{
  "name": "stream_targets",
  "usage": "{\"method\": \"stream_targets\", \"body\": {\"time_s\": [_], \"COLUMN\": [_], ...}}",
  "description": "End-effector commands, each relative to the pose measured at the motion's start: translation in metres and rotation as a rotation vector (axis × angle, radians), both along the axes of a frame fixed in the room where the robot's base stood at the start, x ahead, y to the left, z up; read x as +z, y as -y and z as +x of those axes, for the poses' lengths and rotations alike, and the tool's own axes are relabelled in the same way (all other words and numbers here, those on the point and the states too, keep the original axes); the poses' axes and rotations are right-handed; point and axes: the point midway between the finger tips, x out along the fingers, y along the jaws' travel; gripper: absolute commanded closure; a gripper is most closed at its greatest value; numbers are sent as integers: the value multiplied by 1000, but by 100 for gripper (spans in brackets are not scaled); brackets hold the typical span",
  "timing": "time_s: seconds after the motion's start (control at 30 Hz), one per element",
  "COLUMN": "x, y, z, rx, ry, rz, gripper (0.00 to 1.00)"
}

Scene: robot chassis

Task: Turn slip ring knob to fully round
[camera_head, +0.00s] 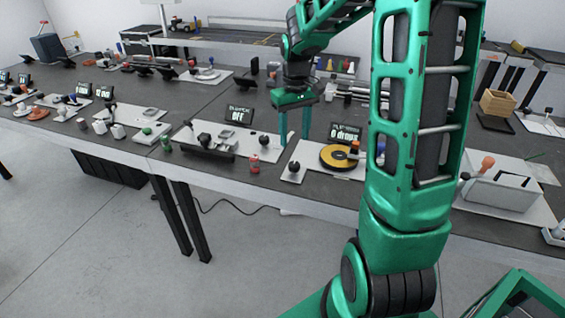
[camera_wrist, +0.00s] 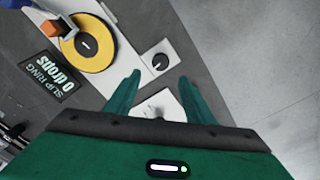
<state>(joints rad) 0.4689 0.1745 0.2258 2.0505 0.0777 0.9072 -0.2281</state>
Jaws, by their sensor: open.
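The slip ring is a yellow disc with a dark centre (camera_head: 340,157) on a white plate; it also shows in the wrist view (camera_wrist: 87,44). A small black knob (camera_head: 293,167) stands on the plate's left part, and in the wrist view this knob (camera_wrist: 160,61) shows a pale pointer mark. Its display (camera_head: 345,132) reads "0 drops", with "SLIP RING" legible in the wrist view. My gripper (camera_head: 294,137) is open and empty, fingers pointing down, above and behind the knob. In the wrist view the knob lies just past my fingertips (camera_wrist: 159,77), apart from them.
An orange block (camera_wrist: 51,29) stands at the yellow disc's edge. A neighbouring plate (camera_head: 190,138) left of the slip ring bears a black knob (camera_head: 264,140) and a display reading "OFF" (camera_head: 238,115). A red-topped object (camera_head: 255,163) stands near the table's front edge.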

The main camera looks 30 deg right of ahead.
Motion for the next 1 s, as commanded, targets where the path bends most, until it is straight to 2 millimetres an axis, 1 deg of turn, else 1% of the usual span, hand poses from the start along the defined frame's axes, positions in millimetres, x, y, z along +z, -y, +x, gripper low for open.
{"method": "stream_targets", "body": {"time_s": [0.13,0.27,0.37,0.7,0.9,1.0], "x": [2,-5,-18,-77,-98,-103], "y": [6,8,10,11,11,11], "z": [-7,-8,-9,-9,-10,-9], "rx": [79,89,85,81,81,81], "ry": [1,0,-1,-1,0,2], "rz": [11,13,13,13,13,12], "gripper": [51,51,51,51,51,51]}}
